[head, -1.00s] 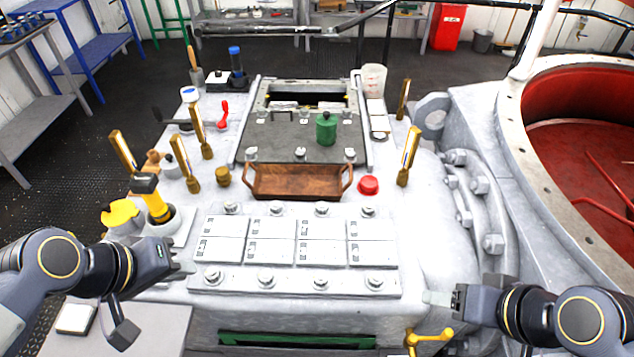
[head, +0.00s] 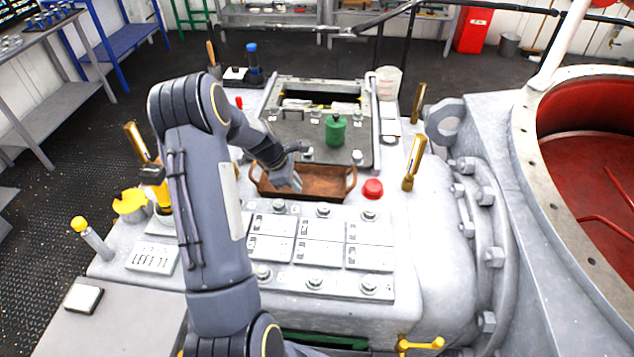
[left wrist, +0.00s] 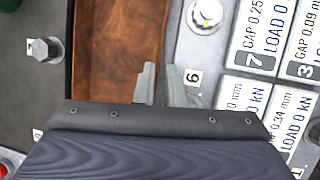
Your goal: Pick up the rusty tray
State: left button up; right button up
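The rusty tray (head: 330,190), a shallow brown box with loop handles at its ends, sits on the grey deck in the middle of the head view. Part of its brown inside (left wrist: 118,45) fills the upper middle of the left wrist view. My left gripper (head: 290,182) reaches down at the tray's near side, left of its middle. In the left wrist view its two fingers (left wrist: 162,88) stand close together at the tray's near edge, one over the inside and one outside. Whether they grip the wall is unclear. My right gripper is out of view.
A numbered white panel block (head: 297,238) with bolts lies just in front of the tray. A red knob (head: 372,188) is close to its right end. A green canister (head: 336,130) stands behind it. Brass levers (head: 414,160) rise at the right.

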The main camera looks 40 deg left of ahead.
pick_arm(q)
jog(key=x, duration=0.4)
jog(key=p+x, duration=0.1)
jog(key=x, duration=0.1)
jog(key=shift+a+f, duration=0.25)
jog(key=shift+a, duration=0.1)
jog(key=shift+s, duration=0.1)
jog(key=shift+c, duration=0.3)
grip_shut()
jog(key=shift+r, duration=0.2)
